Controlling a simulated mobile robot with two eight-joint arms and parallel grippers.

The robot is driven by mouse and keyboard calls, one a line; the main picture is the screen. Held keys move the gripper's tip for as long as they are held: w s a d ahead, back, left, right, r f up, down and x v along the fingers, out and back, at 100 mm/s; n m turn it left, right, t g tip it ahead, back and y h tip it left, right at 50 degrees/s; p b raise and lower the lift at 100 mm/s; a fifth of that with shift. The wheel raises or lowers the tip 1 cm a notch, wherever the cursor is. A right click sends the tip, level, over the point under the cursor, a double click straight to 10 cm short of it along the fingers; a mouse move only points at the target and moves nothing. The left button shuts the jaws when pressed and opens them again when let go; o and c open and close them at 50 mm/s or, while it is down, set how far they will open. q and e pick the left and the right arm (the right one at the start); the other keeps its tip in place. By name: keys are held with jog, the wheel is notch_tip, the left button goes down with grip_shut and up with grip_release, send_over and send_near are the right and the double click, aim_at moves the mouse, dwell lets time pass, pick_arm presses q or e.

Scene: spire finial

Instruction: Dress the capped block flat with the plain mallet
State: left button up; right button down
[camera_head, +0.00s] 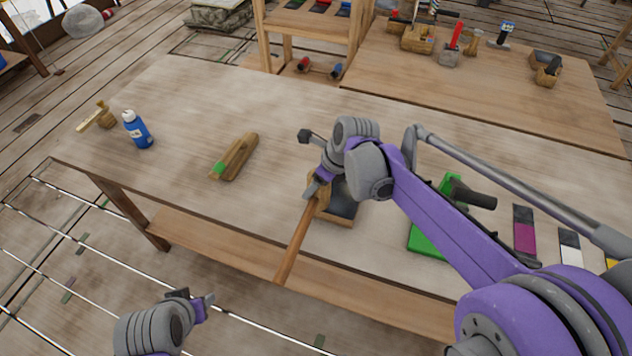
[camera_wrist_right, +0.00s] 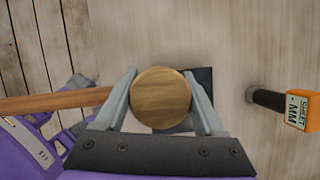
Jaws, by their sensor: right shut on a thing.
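My right gripper (camera_wrist_right: 160,100) is shut on a wooden mallet. In the right wrist view the round wooden mallet head (camera_wrist_right: 160,97) sits between the two fingers, and its handle (camera_head: 299,240) runs toward the lower left, past the table's front edge in the head view. A wooden block with a dark flat top (camera_head: 344,203) lies right beside and partly behind the gripper; its dark top (camera_wrist_right: 205,82) also shows behind the mallet head. Whether mallet and block touch, I cannot tell. My left gripper (camera_head: 195,298) is low at the front, off the table, with nothing visible in it.
On the table (camera_head: 190,100) are a wooden tool with a green patch (camera_head: 235,157), a blue bottle (camera_head: 138,129), another small wooden mallet (camera_head: 98,117) and a green board (camera_head: 428,240). An orange labelled item (camera_wrist_right: 301,108) lies right of the gripper. The table's back left is clear.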

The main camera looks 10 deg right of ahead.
jog(key=shift+s+r, duration=0.1)
jog(key=shift+r, duration=0.2)
jog(key=shift+r+p, duration=1.2)
jog(key=shift+r, duration=0.75)
jog(key=shift+f, duration=0.1)
